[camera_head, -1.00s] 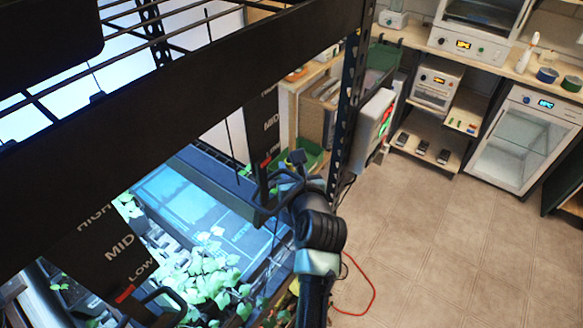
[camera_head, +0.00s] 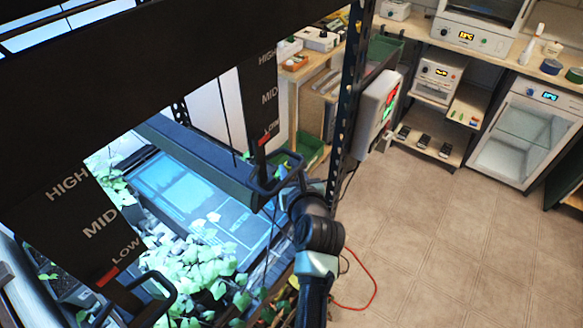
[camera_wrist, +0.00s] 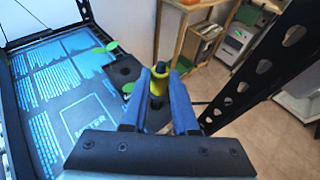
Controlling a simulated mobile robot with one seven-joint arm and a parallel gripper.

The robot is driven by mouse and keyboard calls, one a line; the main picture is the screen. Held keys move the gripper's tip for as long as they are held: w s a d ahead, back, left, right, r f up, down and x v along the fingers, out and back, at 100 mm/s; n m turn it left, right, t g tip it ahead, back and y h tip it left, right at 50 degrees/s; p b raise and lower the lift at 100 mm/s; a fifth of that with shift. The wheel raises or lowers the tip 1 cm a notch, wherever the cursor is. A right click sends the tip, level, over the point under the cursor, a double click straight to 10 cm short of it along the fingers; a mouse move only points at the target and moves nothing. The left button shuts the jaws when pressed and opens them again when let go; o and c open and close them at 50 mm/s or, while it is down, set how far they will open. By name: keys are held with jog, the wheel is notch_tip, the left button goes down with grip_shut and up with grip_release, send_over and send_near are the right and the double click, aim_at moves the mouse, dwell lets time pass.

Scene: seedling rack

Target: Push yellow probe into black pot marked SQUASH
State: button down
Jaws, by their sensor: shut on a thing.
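In the wrist view, my gripper (camera_wrist: 160,72) has its two blue fingers closed on the yellow probe (camera_wrist: 158,86). The probe's yellow part shows between the fingers, with a dark part below it. A dark square pot (camera_wrist: 122,70) with green leaves at its edge sits just left of the fingers. Another dark shape lies beneath the probe, partly hidden by the fingers. No SQUASH marking is readable, and I cannot tell whether the probe touches soil. In the head view, my gripper (camera_head: 297,168) is small and dark behind a black handle, and the probe cannot be made out.
A blue-lit printed mat (camera_wrist: 60,85) lies left of the pot. A perforated black rack post (camera_wrist: 270,70) stands close at right. In the head view, HIGH/MID/LOW strips (camera_head: 95,215), a black beam and leafy seedlings (camera_head: 195,270) crowd the rack. The floor (camera_head: 440,230) at right is clear.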

jog(key=shift+f, duration=0.2)
jog(key=c, duration=0.6)
grip_release()
jog(key=shift+s, duration=0.1)
jog(key=b+v, duration=0.1)
jog(key=v, duration=1.2)
jog(key=shift+r, duration=0.1)
